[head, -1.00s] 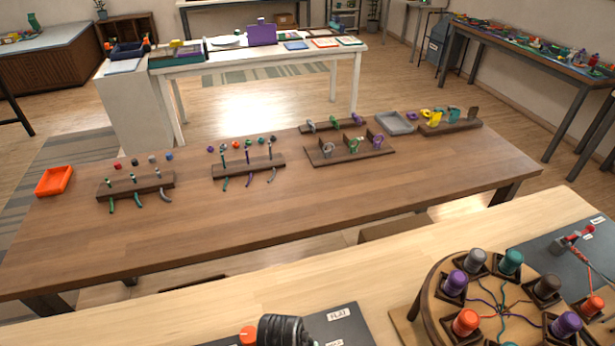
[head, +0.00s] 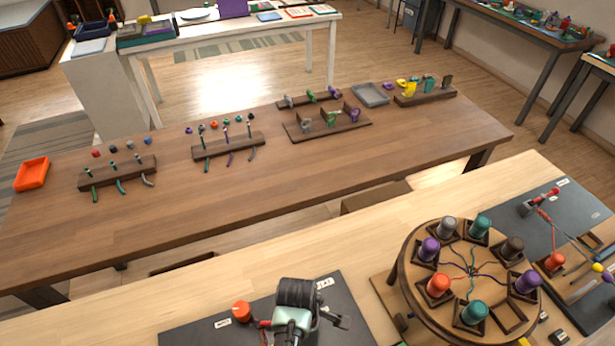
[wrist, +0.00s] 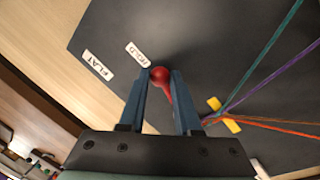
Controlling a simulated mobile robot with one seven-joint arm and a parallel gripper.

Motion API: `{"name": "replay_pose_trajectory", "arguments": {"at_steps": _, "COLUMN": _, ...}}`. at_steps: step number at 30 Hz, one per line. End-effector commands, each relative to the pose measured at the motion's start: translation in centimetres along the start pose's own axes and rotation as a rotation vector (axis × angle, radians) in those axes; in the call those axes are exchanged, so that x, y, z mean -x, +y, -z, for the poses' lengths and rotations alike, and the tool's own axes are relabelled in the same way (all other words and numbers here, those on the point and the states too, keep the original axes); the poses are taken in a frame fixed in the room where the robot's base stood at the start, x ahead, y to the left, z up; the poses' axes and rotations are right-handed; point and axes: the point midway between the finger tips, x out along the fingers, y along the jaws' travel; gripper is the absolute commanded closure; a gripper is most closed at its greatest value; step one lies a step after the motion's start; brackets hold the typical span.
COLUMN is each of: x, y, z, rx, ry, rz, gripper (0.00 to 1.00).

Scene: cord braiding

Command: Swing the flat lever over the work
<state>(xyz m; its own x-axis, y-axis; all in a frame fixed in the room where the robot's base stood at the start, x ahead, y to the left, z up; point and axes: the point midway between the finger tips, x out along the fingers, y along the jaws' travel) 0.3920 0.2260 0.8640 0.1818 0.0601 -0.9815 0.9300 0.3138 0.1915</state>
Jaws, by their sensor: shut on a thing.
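The flat lever is a red rod with a round red knob (wrist: 159,75), seen in the wrist view on a dark board (wrist: 215,35). My gripper (wrist: 161,82) has its two blue fingers closed on either side of the knob, shut on it. The knob lies beside a white label reading HOLD (wrist: 137,54); a label reading FLAT (wrist: 97,64) is further left. Green, purple and orange cords, the work (wrist: 275,60), run to a yellow clip (wrist: 231,126) right of my fingers. In the head view my wrist hides most of the lever.
A round braiding stand (head: 410,292) with several coloured bobbins stands right of my arm. An orange-red knob (head: 241,311) is close on the left. A second dark board (head: 575,215) with a red lever is at right. The pale bench is clear behind my gripper.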

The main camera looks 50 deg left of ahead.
Motion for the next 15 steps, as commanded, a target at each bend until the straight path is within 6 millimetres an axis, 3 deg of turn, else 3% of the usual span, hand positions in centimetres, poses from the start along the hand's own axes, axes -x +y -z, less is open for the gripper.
{"name": "replay_pose_trajectory", "arguments": {"at_steps": 15, "x": -0.06, "y": 1.59, "z": 1.20, "rx": 0.250, "ry": 0.054, "rz": -0.010, "gripper": 1.00}}
